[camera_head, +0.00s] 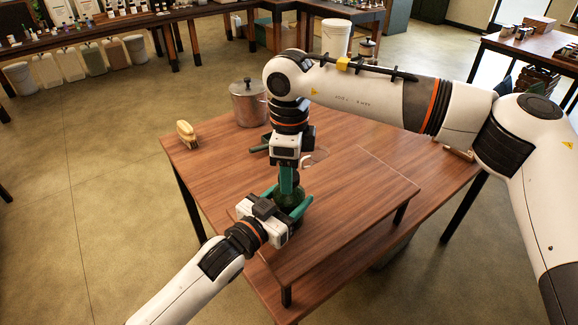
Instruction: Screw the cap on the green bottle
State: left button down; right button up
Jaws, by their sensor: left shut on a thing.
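The green bottle (291,194) stands upright on the raised wooden board of the table. My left gripper (287,203) comes in from the lower left and is shut around the bottle's body with its green fingers. My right gripper (288,186) points straight down from above, with its fingers at the top of the bottle. The cap is hidden by the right gripper's fingers, and I cannot tell how firmly they close on it.
A metal pot (247,104) stands at the table's back left edge. A brush (186,134) lies at the left corner. The board's right side is clear. Shelves with bottles line the back.

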jog(key=c, duration=0.9)
jog(key=o, duration=1.2)
notch_tip(320, 180, up, 12)
jog(key=shift+r, duration=0.1)
pick_arm(q)
jog(key=shift+c, duration=1.6)
grip_release()
